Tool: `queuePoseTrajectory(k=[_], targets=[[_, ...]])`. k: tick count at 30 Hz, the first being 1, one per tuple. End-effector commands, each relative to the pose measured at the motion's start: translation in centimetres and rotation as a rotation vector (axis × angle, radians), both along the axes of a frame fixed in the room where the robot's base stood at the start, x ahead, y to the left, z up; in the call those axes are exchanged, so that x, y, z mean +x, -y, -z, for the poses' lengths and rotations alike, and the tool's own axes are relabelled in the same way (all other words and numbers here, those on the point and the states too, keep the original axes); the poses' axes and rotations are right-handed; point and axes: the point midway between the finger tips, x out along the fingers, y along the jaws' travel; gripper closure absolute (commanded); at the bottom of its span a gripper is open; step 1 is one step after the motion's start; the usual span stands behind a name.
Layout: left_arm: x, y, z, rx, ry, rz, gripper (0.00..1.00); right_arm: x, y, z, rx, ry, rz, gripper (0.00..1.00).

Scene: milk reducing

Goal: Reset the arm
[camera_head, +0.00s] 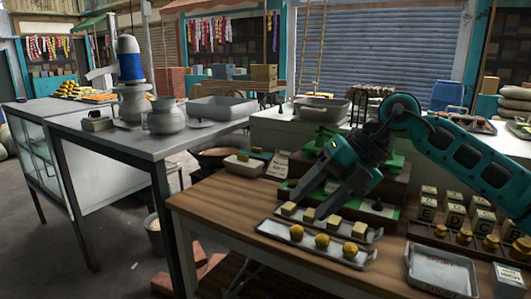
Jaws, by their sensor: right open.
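My right arm (465,155) comes in from the right, teal and black, and bends down over the wooden table. My right gripper (311,203) points down and to the left, with its two dark fingers spread apart. No object shows between the fingers. The fingertips overlap the back tray (268,207), which holds pale yellow blocks, in the picture. I cannot tell whether they touch it. A front tray (270,231) holds several round yellow pieces. My left gripper is not in view.
Green stepped stands (388,214) are behind and below the gripper. Letter blocks (455,215) and an empty metal tray (440,270) are at the right. A grey table (110,137) with pots stands left, with a floor gap between. Open air lies above the arm.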

Motion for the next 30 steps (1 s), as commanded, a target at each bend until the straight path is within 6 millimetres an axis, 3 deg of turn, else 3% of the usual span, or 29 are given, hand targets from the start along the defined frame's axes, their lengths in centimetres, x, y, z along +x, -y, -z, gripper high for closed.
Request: queuePoseTrajectory(k=[1,3,6,9,13,17,22,26,30], targets=[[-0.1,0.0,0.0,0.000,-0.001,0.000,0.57,-1.1,-2.3,1.5,0.107,-0.039,-0.038,0.47],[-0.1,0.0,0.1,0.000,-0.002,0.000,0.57,-2.4,-4.9,2.4,0.265,-0.078,-0.068,0.47],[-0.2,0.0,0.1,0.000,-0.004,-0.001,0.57,-4.1,-7.9,3.1,0.491,-0.140,-0.073,0.47],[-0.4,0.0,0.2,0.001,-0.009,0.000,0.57,-5.3,-9.8,3.2,0.714,-0.205,-0.031,0.47],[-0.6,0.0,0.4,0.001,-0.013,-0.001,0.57,-5.7,-10.7,3.5,0.983,-0.292,0.092,0.47],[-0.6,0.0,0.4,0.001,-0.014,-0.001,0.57,-5.3,-9.8,4.6,1.217,-0.382,0.287,0.47],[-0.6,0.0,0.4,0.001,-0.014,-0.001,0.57,-4.2,-6.7,8.4,1.438,-0.500,0.636,0.47],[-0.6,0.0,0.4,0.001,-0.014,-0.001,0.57,-4.2,-3.3,13.5,1.528,-0.591,0.958,0.47],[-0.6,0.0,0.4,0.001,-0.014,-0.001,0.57,-6.1,0.8,20.5,1.538,-0.695,1.336,0.47]])
